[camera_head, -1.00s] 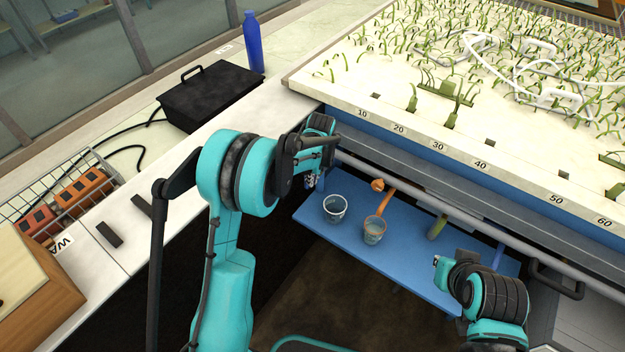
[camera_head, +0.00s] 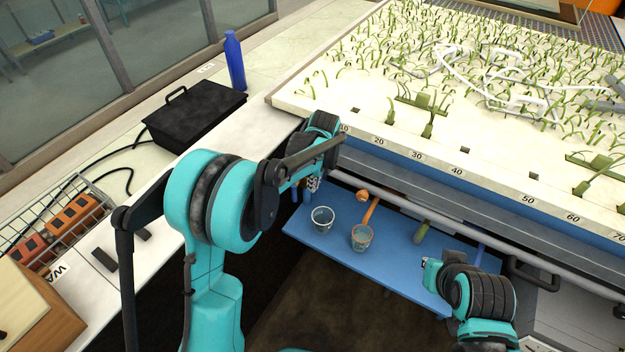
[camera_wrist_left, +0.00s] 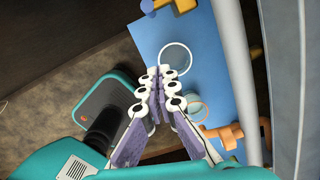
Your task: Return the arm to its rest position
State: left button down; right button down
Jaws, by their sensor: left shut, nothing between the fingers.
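My left arm, teal and black, rises from the bottom of the head view. Its gripper (camera_head: 312,184) hangs at the left end of the blue shelf, just left of the cups and partly hidden by the wrist. In the left wrist view the left gripper (camera_wrist_left: 157,76) has its purple-padded fingertips together with nothing between them. Below them lies the blue shelf (camera_wrist_left: 222,70). My right arm (camera_head: 478,292) shows at the lower right of the head view; I make out no gripper on it.
On the blue shelf (camera_head: 400,262) stand a clear cup (camera_head: 322,220), an orange-rimmed cup (camera_head: 361,238) and an orange tool (camera_head: 371,210). The flume bed (camera_head: 330,98) rises behind. A black box (camera_head: 196,113) and blue bottle (camera_head: 235,62) stand on the left bench.

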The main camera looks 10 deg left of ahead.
pick_arm(q)
jog(key=shift+r, duration=0.2)
jog(key=s+a+r+n+t, duration=0.3)
jog(key=s+r+n, duration=0.7)
jog(key=s+n, duration=0.1)
jog(key=s+a+n+t+h, duration=0.1)
jog(key=s+a+n+t, duration=0.1)
jog(key=s+n, duration=1.1)
jog(key=shift+s+a+t, duration=0.15)
jog(key=shift+s+t, duration=0.35)
jog(key=shift+s, duration=0.2)
dwell(3.1)
